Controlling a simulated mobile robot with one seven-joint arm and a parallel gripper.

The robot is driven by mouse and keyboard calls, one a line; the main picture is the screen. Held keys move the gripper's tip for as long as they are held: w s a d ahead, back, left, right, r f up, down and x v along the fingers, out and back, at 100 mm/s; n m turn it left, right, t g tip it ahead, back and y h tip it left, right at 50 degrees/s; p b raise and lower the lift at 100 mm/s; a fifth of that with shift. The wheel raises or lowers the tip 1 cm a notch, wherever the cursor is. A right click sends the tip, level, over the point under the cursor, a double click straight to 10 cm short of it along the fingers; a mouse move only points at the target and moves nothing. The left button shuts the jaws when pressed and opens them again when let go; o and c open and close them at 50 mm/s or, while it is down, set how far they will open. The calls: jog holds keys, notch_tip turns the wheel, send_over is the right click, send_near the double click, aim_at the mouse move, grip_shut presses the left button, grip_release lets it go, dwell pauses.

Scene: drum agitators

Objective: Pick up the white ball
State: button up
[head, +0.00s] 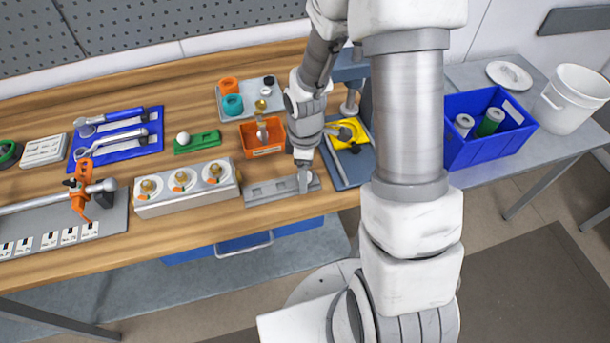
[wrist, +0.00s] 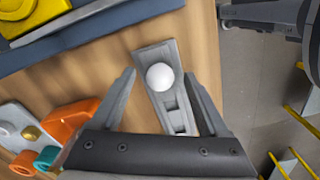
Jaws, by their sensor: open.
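A white ball (wrist: 159,76) sits in the far end of a grey slotted holder (wrist: 178,116) in the wrist view. My gripper (wrist: 160,73) is open, with one finger to each side of the ball and holder. I see no finger touching the ball; its height above the ball is hard to tell. In the head view my gripper (head: 303,180) is over the right end of the grey holder (head: 262,192), and the ball there is hidden or too small to make out. A second white ball (head: 183,138) rests on a green block (head: 205,143).
An orange tray (head: 262,150) and a dark board with a yellow object (head: 347,133) lie close to my gripper. A silver block with brass knobs (head: 150,205) stands left of the holder. The bench's front edge is near. A blue crate (head: 458,155) stands at right.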

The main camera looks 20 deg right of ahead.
grip_shut()
dwell(0.3)
jog(key=shift+r, duration=0.1)
